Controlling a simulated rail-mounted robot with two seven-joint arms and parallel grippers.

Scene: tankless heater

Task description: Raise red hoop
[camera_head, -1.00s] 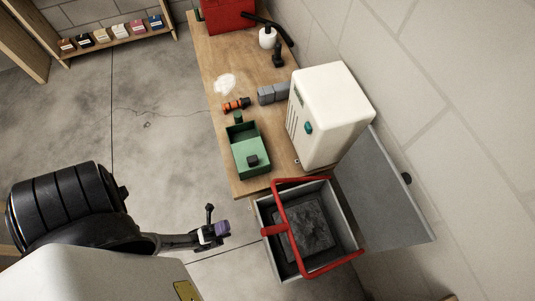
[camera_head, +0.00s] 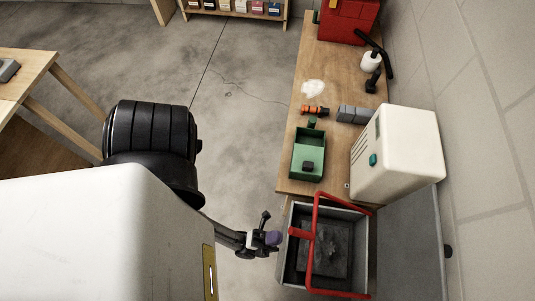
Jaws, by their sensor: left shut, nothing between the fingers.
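The red hoop (camera_head: 316,245) is a bent red bar with a short red grip on its left side. It stands over an open grey bin (camera_head: 368,262) with a dark slab (camera_head: 335,249) inside, at the lower right in the head view. My left gripper (camera_head: 272,238), dark with a purple part at its tip, is just left of the bin and the hoop's grip. It is shut and empty, and a small gap shows between it and the hoop. My right gripper is out of view.
A wooden bench (camera_head: 292,152) behind the bin carries a green tray (camera_head: 297,165), a white heater casing (camera_head: 405,150), grey blocks (camera_head: 351,113) and a red box (camera_head: 347,18). A grey panel (camera_head: 412,235) lies right of the bin. Open floor is at left, with another wooden table (camera_head: 32,62).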

